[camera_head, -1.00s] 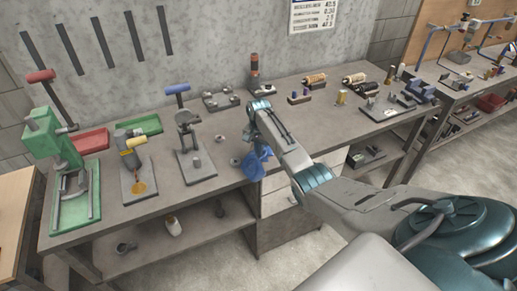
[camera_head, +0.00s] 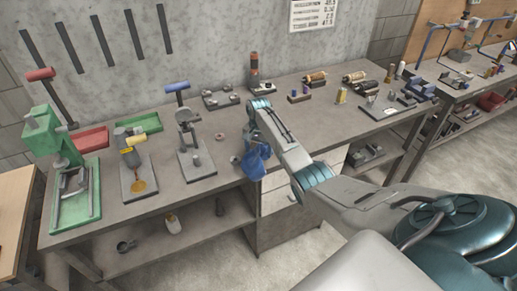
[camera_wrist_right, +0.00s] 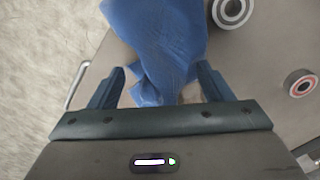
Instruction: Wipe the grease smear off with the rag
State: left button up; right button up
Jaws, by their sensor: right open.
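The blue rag (camera_head: 257,162) is at the front edge of the workbench, under my right gripper (camera_head: 250,143). In the right wrist view the rag (camera_wrist_right: 158,45) lies between the two fingers of my right gripper (camera_wrist_right: 161,72), which are apart, with a gap at each side of the cloth. An amber-brown grease smear (camera_head: 141,187) is on the grey base plate of a small press with a yellow part, left of the gripper. My left gripper is not in view.
A green press (camera_head: 68,180) stands at the bench's left end. A grey press with a blue handle (camera_head: 187,130) stands between the smear and my right gripper. Trays and fixtures line the back.

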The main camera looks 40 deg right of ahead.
jog(key=shift+f+b, duration=0.4)
jog(key=shift+f, duration=0.6)
jog(key=shift+r, duration=0.1)
jog(key=shift+c, duration=0.8)
grip_shut()
